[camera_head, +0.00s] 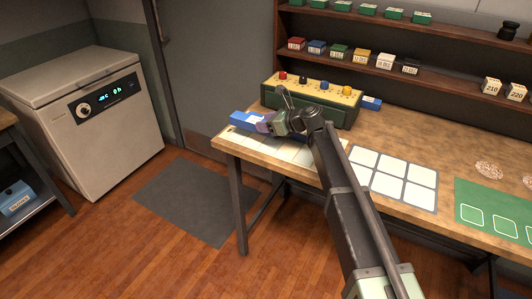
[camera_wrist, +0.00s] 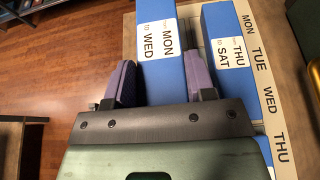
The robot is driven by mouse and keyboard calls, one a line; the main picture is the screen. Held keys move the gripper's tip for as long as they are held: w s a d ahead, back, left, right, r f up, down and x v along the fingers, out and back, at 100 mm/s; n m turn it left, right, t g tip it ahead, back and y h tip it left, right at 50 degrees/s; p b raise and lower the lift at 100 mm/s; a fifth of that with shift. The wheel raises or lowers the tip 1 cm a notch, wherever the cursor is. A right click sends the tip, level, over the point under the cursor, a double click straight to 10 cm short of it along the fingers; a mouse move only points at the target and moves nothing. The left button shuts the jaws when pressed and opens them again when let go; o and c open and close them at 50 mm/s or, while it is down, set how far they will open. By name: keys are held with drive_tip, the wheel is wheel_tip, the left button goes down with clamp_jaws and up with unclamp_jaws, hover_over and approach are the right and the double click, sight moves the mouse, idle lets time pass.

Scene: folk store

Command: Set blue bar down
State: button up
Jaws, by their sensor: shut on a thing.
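My gripper (camera_head: 264,124) is over the left end of the wooden bench. In the wrist view its two purple fingers (camera_wrist: 160,64) are shut on a blue bar (camera_wrist: 158,75) with a white label reading MON TO WED. A second blue bar (camera_wrist: 228,60) labelled THU TO SAT lies to its right, apart from the fingers. A pale strip (camera_wrist: 256,50) printed with MON, TUE, WED, THU runs alongside. In the head view a blue bar end (camera_head: 245,119) shows left of my gripper; the arm hides part of the area. I cannot tell whether the held bar touches the surface.
A green box with a yellow top and knobs (camera_head: 312,97) stands behind my gripper, with a blue block (camera_head: 371,103) at its right. A white-squared mat (camera_head: 391,177) and a green mat (camera_head: 495,209) lie further right. Shelves with small boxes (camera_head: 362,55) are behind.

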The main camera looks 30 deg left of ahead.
sight(266, 135)
drive_tip(key=shift+f, duration=0.45)
wheel_tip(266, 135, down, 4)
drive_tip(key=b, duration=0.4)
drive_tip(key=shift+f, duration=0.25)
drive_tip(key=shift+r, duration=0.35)
drive_tip(key=shift+f, duration=0.25)
drive_tip(key=o, duration=1)
drive_tip(key=shift+r, duration=0.1)
drive_tip(key=shift+r, duration=0.25)
drive_tip(key=p+v, duration=0.4)
drive_tip(key=v, duration=0.7)
drive_tip(key=shift+s+d+p, duration=0.1)
drive_tip(key=shift+p, duration=0.3)
drive_tip(key=shift+d, duration=0.45)
